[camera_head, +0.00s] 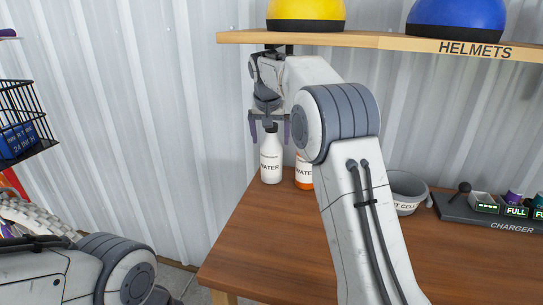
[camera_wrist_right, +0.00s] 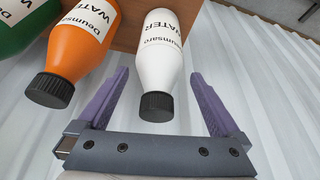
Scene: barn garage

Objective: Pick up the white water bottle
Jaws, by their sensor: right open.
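The white water bottle (camera_head: 270,158) with a black cap stands upright near the left end of the wooden table. My right gripper (camera_head: 270,130) is right above it, pointing down, with its fingers apart at either side of the cap. In the right wrist view the white bottle (camera_wrist_right: 160,60) lies between the lines of the two purple fingers of the open gripper (camera_wrist_right: 160,95), with its cap near the palm. I see no finger touching it. My left arm (camera_head: 110,265) shows at lower left; its gripper is out of view.
An orange water bottle (camera_head: 304,172) stands just right of the white one, partly hidden by my right arm; it also shows in the wrist view (camera_wrist_right: 82,45), beside a green bottle (camera_wrist_right: 22,22). A shelf (camera_head: 370,42) with helmets hangs above. A grey bin (camera_head: 408,207) and charger (camera_head: 490,214) are at right.

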